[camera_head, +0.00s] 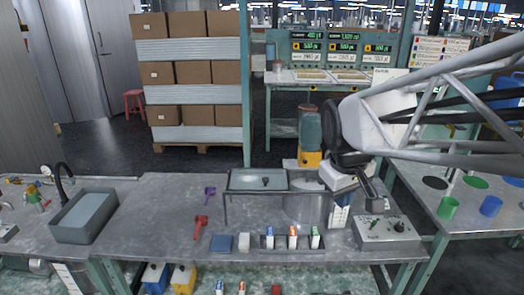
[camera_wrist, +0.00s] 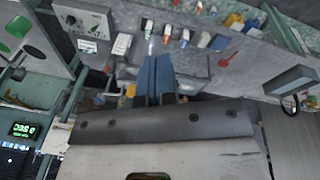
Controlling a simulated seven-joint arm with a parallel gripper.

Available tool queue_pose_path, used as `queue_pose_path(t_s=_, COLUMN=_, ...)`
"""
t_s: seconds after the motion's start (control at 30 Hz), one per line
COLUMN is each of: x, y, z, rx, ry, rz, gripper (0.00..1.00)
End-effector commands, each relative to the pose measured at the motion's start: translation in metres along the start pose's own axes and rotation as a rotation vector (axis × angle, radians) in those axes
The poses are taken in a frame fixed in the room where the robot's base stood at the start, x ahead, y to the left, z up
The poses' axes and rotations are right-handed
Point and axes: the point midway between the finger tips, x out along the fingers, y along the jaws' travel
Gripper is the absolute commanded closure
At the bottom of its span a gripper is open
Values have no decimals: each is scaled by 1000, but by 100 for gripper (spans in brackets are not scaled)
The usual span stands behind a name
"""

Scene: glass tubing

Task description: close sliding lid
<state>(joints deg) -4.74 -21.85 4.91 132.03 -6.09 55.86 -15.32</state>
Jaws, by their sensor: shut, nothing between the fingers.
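A flat grey panel with a small dark knob (camera_head: 265,181), which looks like the sliding lid, lies on the left part of a dark raised frame (camera_head: 226,205) in the head view. A round metal vessel (camera_head: 305,208) stands under the frame's right part, and the panel does not reach over it. My gripper (camera_head: 374,203) is right of the frame, near a control box, pointing down. In the wrist view its two blue fingers (camera_wrist: 155,62) are together with nothing between them. I cannot make out the lid in the wrist view; my gripper body blocks the lower part.
A grey control box (camera_head: 387,232) stands right of my gripper. A grey basin (camera_head: 85,215) is farther left, with bare bench between.

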Motion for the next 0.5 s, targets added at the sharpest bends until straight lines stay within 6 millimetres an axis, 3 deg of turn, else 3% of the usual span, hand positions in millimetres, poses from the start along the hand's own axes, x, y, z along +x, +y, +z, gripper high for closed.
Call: queue_pose_path(t_s=0.5, x=16, y=10, z=-130, rx=-354, ry=-69, rz=31, gripper=100)
